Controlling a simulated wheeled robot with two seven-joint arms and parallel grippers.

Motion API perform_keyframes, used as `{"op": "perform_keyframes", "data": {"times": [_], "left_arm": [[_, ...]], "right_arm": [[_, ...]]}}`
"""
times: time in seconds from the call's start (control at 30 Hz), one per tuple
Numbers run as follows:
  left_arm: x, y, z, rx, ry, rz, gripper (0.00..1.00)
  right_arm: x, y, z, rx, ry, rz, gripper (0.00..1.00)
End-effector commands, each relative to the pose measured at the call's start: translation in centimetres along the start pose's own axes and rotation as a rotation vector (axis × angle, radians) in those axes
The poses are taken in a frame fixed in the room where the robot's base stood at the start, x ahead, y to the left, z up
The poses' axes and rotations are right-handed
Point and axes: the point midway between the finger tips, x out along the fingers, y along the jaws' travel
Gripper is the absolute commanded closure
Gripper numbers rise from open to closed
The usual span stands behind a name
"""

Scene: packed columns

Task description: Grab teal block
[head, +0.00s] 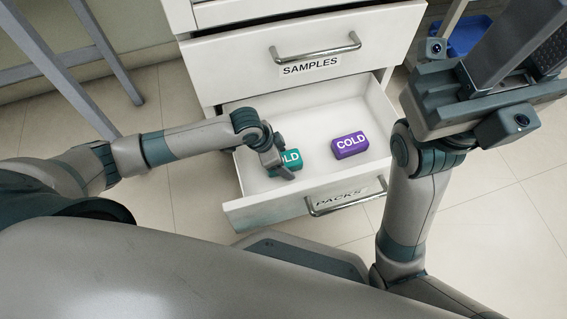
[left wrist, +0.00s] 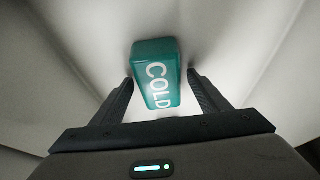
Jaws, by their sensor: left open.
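The teal block (head: 291,158) is a small box with white "COLD" lettering, lying in the open lower drawer. My left gripper (head: 278,167) reaches into the drawer at the teal block and hides part of it in the head view. In the left wrist view the teal block (left wrist: 157,75) lies between the two open fingers of my left gripper (left wrist: 161,92), with a gap visible on each side. The far end of the block extends past the fingertips. My right arm is raised at the right of the head view; its finger opening does not show clearly.
A purple "COLD" block (head: 350,145) lies right of the teal one in the open drawer (head: 232,207) labelled "PACKS". A blue tray (head: 468,36) stands at the upper right. Grey frame legs (head: 105,50) stand at the left.

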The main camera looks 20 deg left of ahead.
Motion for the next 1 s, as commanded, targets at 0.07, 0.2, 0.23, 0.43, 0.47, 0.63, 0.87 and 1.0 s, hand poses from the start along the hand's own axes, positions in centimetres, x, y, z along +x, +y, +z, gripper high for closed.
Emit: {"op": "perform_keyframes", "data": {"times": [0.07,0.2,0.23,0.43,0.47,0.63,0.87,1.0], "left_arm": [[-0.04,-0.01,-0.02,0.000,0.000,0.000,0.31],[-0.05,-0.01,-0.02,0.000,0.000,0.000,0.31],[-0.05,-0.01,-0.01,0.000,0.000,0.000,0.31],[-0.05,-0.02,0.00,0.000,0.000,0.000,0.31],[-0.05,-0.02,0.00,0.000,0.000,0.000,0.31],[-0.04,-0.01,0.01,0.000,0.000,0.000,0.31],[0.07,-0.01,0.07,-0.001,-0.001,0.000,0.31],[0.16,-0.01,0.11,0.000,-0.001,0.000,0.31]], "right_arm": [[0.04,0.00,0.01,0.000,0.000,0.000,0.69],[0.03,0.02,0.01,-0.001,0.000,0.000,0.69],[0.03,0.02,0.00,-0.001,0.000,0.000,0.69],[0.02,0.04,0.00,-0.001,0.000,0.000,0.69],[0.02,0.04,0.00,-0.002,0.000,-0.001,0.69],[0.12,0.06,0.01,-0.002,0.000,-0.001,0.69],[0.41,0.08,0.06,-0.002,0.000,0.000,0.69],[0.58,0.10,0.08,-0.002,0.000,0.000,0.69]]}}
